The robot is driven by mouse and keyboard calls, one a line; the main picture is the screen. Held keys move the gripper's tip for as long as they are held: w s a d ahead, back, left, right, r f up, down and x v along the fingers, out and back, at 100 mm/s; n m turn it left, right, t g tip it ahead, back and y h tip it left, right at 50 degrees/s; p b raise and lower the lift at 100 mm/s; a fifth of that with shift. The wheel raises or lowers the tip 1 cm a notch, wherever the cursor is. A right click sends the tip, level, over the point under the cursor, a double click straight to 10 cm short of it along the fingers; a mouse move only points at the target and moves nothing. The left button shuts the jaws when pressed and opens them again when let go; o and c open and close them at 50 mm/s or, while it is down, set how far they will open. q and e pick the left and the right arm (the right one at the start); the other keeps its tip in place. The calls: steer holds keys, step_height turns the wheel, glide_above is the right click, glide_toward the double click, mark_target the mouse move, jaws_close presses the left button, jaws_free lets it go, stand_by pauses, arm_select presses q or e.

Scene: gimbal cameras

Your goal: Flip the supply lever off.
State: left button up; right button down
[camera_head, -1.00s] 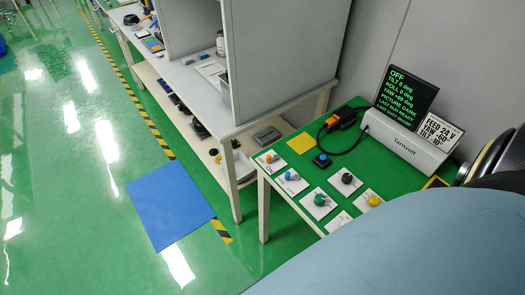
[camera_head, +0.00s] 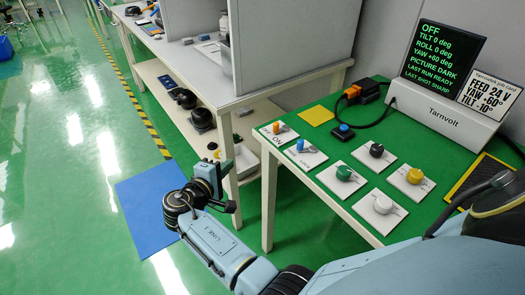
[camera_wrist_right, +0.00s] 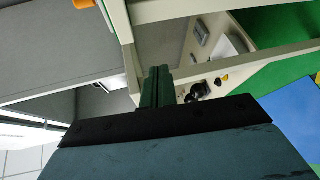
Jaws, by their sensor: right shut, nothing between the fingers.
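Two small levers on white plates sit at the left end of the green table top. One has an orange handle (camera_head: 278,128), and the lettering ON reads beside it. The other has a blue handle (camera_head: 300,145). I cannot read which one is marked supply. My right gripper (camera_head: 214,172) is shut and empty, left of the table and apart from both levers. In the right wrist view its closed fingers (camera_wrist_right: 157,86) point toward white table framing, and an orange piece (camera_wrist_right: 83,4) shows at the top edge. My left gripper is not in view.
Black (camera_head: 376,150), green (camera_head: 344,173), yellow (camera_head: 414,176) and white (camera_head: 383,204) knobs stand near the levers. A blue button (camera_head: 343,131) sits behind them. The display (camera_head: 436,52) reads OFF and PICTURE DARK. A grey-walled bench (camera_head: 285,85) stands behind left. Blue mat (camera_head: 150,215) lies on the floor.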

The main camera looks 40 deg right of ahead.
arm_select(q)
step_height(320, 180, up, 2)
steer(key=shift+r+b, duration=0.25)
steer(key=shift+b, duration=0.85)
arm_select(e)
step_height(320, 180, up, 8)
steer(key=m+g+h, duration=0.2)
steer(key=m+h, duration=0.1)
steer(key=shift+s+d+h, duration=0.15)
steer(key=shift+d+h, duration=0.05)
steer(key=shift+h, duration=0.1)
